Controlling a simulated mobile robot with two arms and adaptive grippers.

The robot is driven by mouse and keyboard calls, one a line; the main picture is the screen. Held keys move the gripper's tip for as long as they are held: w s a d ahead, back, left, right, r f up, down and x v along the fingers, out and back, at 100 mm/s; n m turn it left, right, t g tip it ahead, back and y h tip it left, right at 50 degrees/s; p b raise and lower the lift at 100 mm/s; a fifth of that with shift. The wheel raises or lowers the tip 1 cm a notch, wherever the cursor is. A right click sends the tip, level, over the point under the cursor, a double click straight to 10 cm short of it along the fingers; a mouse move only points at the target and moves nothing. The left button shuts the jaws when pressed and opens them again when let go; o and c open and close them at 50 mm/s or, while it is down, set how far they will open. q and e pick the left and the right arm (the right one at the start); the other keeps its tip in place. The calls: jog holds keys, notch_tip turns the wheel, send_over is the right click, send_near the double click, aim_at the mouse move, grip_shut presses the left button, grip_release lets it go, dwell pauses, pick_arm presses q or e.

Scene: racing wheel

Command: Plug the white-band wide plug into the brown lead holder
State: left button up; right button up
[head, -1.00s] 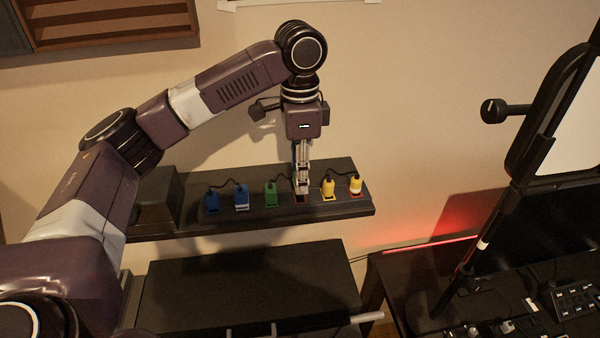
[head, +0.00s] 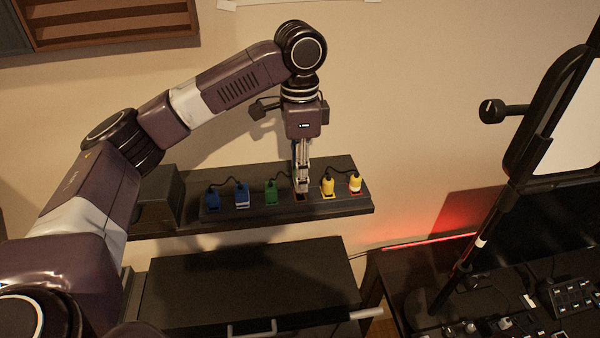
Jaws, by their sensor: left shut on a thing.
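My left gripper (head: 303,186) points straight down over the dark shelf strip, between the green plug (head: 271,190) and a yellow plug (head: 328,186). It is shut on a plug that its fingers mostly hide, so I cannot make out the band. A dark cable runs from the green plug towards the fingers. A small brownish holder (head: 302,198) shows just under the fingertips; I cannot tell how far the plug is in it. Another yellow plug with a pale band (head: 355,184) stands at the right end. My right gripper is out of view.
Two blue plugs (head: 241,196) stand to the left on the same shelf (head: 345,208). A dark box (head: 158,190) sits at its left end. A black cabinet (head: 250,280) stands below. A desk with a screen stand (head: 480,235) is at the right.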

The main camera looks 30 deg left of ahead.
pick_arm(q)
jog(key=shift+f, duration=1.25)
dwell(0.3)
jog(key=o, duration=1)
notch_tip(320, 180, up, 12)
jog(key=shift+f, duration=0.1)
dwell(0.6)
